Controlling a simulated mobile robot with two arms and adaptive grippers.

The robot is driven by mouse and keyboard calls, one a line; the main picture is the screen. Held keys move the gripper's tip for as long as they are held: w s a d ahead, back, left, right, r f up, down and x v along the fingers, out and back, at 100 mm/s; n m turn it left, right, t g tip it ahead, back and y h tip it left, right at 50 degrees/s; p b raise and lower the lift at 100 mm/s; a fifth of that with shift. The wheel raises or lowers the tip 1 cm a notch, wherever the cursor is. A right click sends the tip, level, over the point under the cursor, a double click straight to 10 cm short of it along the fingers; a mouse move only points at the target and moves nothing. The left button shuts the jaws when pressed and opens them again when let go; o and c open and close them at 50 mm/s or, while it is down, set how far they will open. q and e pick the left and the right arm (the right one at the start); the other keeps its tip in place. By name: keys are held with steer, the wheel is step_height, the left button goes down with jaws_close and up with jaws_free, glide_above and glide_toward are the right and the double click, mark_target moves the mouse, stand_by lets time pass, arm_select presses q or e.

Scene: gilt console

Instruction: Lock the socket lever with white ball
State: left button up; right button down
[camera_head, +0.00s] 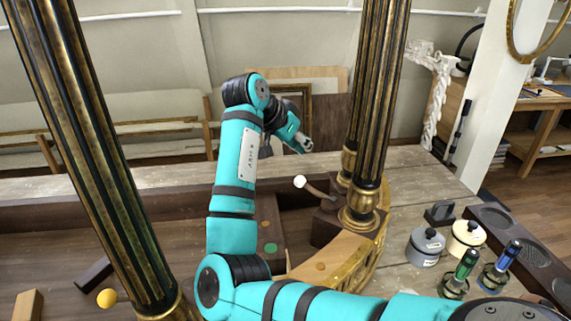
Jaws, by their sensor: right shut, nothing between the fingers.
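The white ball (300,182) sits at the end of a short brown lever (318,191). The lever slants from a dark wooden socket block (326,223) at the base of the right-hand columns, with its ball end to the left and raised. My right gripper (304,145) is above and behind the ball in the picture, small and partly seen. It is shut and empty, apart from the ball and the lever. My right arm comes in from the lower right and rises through the middle, hiding part of the console. My left gripper is not in view.
Fluted gilt columns stand at left (92,150) and right (378,110). A yellow ball (107,298) is at the lower left. Two lidded pots (425,248) and green and blue-handled tools stand at right. Bare tabletop (440,185) lies behind them.

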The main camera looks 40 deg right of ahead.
mark_target(317, 193)
steer(key=shift+a, duration=0.15)
steer(key=shift+a+r, duration=0.1)
steer(key=s+p+x, duration=0.1)
steer(key=p+x, duration=0.2)
steer(key=x, duration=0.7)
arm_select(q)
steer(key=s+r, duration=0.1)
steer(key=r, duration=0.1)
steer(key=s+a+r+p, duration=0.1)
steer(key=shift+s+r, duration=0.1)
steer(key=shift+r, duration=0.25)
arm_select(e)
steer(key=a, duration=0.2)
steer(key=a+f, duration=0.1)
steer(key=a, duration=0.1)
steer(key=shift+w, duration=0.25)
steer(key=shift+d, duration=0.1)
steer(key=shift+w, duration=0.1)
